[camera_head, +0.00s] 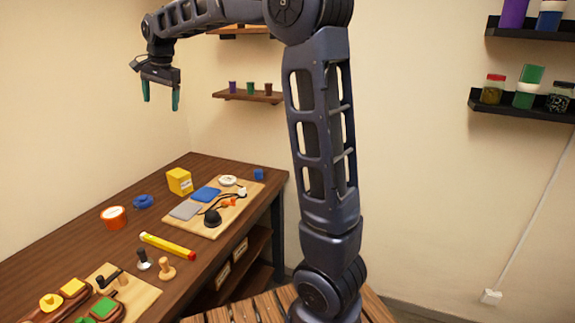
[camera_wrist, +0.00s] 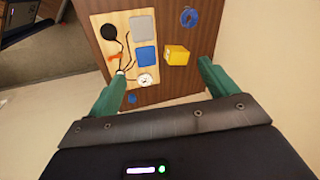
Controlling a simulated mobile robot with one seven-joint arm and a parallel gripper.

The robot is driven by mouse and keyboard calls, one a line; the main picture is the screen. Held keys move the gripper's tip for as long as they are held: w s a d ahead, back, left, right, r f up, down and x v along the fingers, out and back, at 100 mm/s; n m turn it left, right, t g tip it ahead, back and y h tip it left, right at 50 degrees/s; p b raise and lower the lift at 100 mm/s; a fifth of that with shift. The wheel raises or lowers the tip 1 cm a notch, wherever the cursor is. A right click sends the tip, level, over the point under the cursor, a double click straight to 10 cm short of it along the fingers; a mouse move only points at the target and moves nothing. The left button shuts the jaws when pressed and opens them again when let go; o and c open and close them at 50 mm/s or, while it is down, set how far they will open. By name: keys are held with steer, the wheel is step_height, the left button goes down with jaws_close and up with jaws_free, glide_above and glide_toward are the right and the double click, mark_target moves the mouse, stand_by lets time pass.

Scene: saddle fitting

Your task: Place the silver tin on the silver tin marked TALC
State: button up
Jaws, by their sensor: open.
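My gripper (camera_head: 161,98) is open and empty, high above the back of the wooden workbench, fingers pointing down. In the wrist view its two green fingers (camera_wrist: 162,76) stand wide apart above the bench end. A small round pale, silvery-white disc (camera_head: 228,180) lies on the board at the back of the bench. It also shows in the wrist view (camera_wrist: 147,80), with dark marks too small to read. I cannot tell whether it is a tin. No silver tin and no TALC marking can be made out clearly.
The board (camera_head: 231,216) also holds grey and blue pads and a black knob with cable. A yellow box (camera_head: 179,181), blue ring (camera_head: 143,201), orange-and-white tin (camera_head: 113,217) and yellow level (camera_head: 167,246) lie nearby. Wall shelves (camera_head: 248,96) hold small cups. Bare bench lies between these.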

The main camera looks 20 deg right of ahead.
steer(key=s+d+f+n+t, duration=0.1)
steer(key=s+d+f+n, duration=0.1)
steer(key=s+d, duration=0.7)
steer(key=s+d+f+n, duration=0.1)
steer(key=s+d+n, duration=0.1)
steer(key=s+d, duration=0.65)
steer(key=s+d+f+n+t+h, duration=0.1)
steer(key=s+d+f+n+h, duration=0.1)
steer(key=s+d+f, duration=0.9)
steer(key=s+d+n, duration=0.1)
steer(key=s, duration=0.2)
steer(key=shift+s+d+f, duration=0.15)
steer(key=shift+s+d, duration=0.2)
steer(key=shift+d, duration=0.05)
